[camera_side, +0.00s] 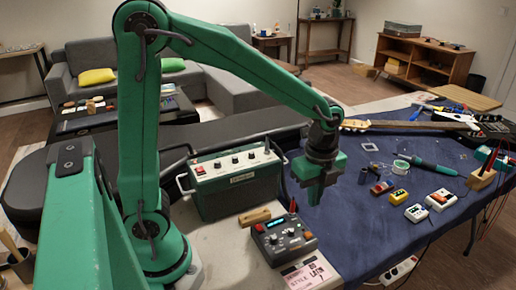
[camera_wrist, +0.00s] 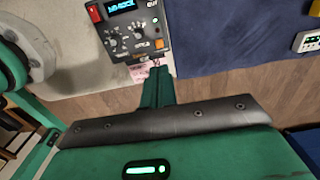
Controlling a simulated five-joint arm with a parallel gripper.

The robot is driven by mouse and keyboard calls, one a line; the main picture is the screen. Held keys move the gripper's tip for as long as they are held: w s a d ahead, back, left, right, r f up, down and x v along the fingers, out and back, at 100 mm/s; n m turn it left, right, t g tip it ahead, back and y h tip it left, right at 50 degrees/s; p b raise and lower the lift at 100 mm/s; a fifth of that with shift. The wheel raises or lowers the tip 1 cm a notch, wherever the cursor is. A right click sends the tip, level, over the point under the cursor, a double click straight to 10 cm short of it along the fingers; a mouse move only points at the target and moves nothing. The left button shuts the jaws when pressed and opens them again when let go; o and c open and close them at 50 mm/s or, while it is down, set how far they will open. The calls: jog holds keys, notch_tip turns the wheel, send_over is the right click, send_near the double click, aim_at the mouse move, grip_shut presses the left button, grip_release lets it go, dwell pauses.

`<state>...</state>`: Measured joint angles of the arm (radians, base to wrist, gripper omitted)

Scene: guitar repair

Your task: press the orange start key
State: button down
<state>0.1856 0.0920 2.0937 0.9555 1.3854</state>
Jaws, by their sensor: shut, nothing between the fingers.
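A dark grey control box (camera_side: 284,241) with a lit blue display, knobs and keys lies on the pale strip beside the blue cloth. It also shows at the top of the wrist view (camera_wrist: 128,34). Its orange key (camera_wrist: 159,44) is near the box's lower right corner in the wrist view. My gripper (camera_side: 314,202) points down in the side view, above and a little to the right behind the box, apart from it. In the wrist view my gripper (camera_wrist: 158,78) is shut and empty, its tips just below the orange key in the picture.
A green amplifier-like box (camera_side: 236,183) stands left of my gripper, with a wooden block (camera_side: 254,216) before it. A pink label (camera_side: 309,274) lies by the control box. Small items, including a yellow one (camera_side: 399,196), and a guitar neck (camera_side: 405,126) lie on the blue cloth.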

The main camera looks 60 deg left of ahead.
aim_at(308, 234)
notch_tip(308, 234, down, 10)
jog(key=shift+r, duration=0.1)
dwell(0.4)
jog(key=shift+s+f, duration=0.15)
jog(key=shift+f, duration=0.9)
jog(key=shift+r, duration=0.15)
notch_tip(308, 234, up, 14)
jog(key=shift+w+r, duration=0.25)
dwell(0.3)
dwell(0.6)
